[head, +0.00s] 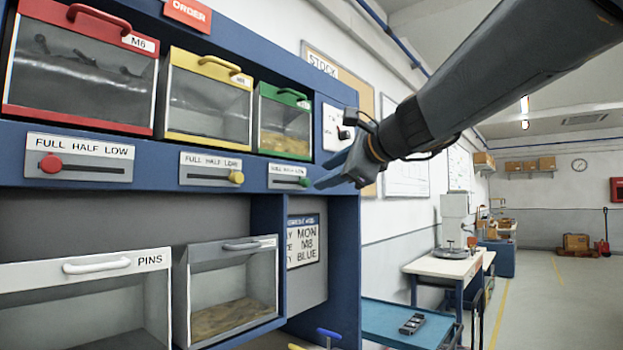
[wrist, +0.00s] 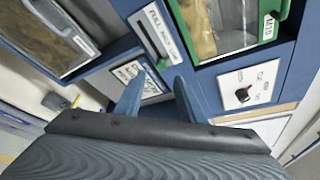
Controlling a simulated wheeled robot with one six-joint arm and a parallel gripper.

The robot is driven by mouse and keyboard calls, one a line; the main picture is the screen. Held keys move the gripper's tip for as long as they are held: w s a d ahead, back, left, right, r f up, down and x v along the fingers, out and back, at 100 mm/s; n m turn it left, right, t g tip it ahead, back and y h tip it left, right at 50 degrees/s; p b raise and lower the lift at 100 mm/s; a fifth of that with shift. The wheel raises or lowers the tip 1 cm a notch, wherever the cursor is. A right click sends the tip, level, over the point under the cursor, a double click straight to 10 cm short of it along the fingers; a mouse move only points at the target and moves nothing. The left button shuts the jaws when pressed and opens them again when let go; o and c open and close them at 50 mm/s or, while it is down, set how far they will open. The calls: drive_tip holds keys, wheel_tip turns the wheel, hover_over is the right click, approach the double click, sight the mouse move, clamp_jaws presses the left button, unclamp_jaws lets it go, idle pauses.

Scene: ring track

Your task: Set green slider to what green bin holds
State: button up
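The green bin (head: 285,125) is the right one of the top row, with a green frame and handle. Brown contents fill roughly the lower half of its window; the wrist view shows the bin (wrist: 278,30) too. Below it is the green slider's plate (head: 282,170), marked FULL HALF LOW. The green knob (head: 304,182) is at the right end, by LOW. My gripper (head: 338,178) is just right of the knob, apart from the panel as far as I can tell. In the wrist view my gripper (wrist: 160,76) has its fingers apart and empty, with the plate (wrist: 150,32) beyond them.
Red (head: 80,75) and yellow (head: 210,95) bins stand left, with their own sliders below. A dial panel (head: 338,127) is right of the green bin. The floor at right is open.

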sight(308, 183)
drive_tip(key=p+x, duration=0.1)
drive_tip(key=x, duration=0.6)
drive_tip(key=shift+w+a+p, duration=0.25)
drive_tip(key=shift+w+p, duration=0.05)
drive_tip(key=shift+p, duration=0.1)
clamp_jaws()
